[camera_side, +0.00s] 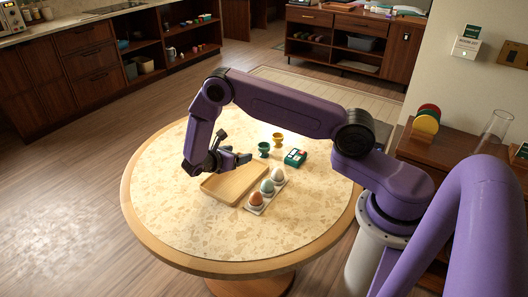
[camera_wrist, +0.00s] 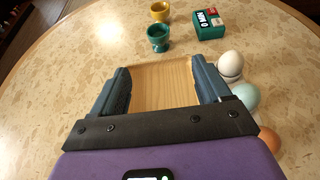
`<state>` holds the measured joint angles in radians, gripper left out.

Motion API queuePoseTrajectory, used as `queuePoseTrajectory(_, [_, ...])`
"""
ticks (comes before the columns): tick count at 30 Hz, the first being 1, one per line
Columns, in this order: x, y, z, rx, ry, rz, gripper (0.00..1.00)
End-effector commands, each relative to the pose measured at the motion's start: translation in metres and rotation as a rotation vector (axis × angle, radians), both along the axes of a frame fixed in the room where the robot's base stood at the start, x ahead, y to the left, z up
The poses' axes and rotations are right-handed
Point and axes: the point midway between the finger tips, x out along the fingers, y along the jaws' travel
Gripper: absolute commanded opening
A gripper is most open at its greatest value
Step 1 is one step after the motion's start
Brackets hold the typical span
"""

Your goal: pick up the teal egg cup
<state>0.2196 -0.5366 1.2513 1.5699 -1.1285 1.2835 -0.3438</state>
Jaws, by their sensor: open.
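The teal egg cup (camera_side: 264,149) stands upright on the round table, just beyond the wooden tray (camera_side: 223,193). In the wrist view the teal egg cup (camera_wrist: 158,38) is ahead of my fingers, slightly left of the middle between them. My gripper (camera_side: 240,158) is above the tray's far part, apart from the cup. In the wrist view my gripper (camera_wrist: 163,78) is open, with only the tray showing between its fingers. The cup looks empty.
A yellow egg cup (camera_side: 278,140) stands just behind the teal one. A green box (camera_side: 295,157) lies to its right. A white holder (camera_side: 250,208) with white, pale-teal and brown eggs is right of the tray. The table's left side (camera_side: 160,190) is clear.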

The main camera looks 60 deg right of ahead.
Motion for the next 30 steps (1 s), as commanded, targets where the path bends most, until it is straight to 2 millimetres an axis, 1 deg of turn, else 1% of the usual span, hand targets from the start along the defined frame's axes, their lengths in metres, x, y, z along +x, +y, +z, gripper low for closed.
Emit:
queuePoseTrajectory(1, [0.0,-0.003,-0.004,-0.01,0.011,0.004,0.77])
queuePoseTrajectory(5, [0.001,-0.012,-0.01,-0.02,0.02,0.006,0.77])
queuePoseTrajectory(8, [0.0,-0.026,-0.015,-0.019,0.019,0.003,0.77])
queuePoseTrajectory(21, [-0.002,-0.1,-0.046,-0.017,0.018,0.003,0.77])
queuePoseTrajectory(25, [-0.001,-0.113,-0.052,-0.017,0.017,0.004,0.77])
queuePoseTrajectory(30, [-0.001,-0.121,-0.055,-0.017,0.016,0.005,0.77])
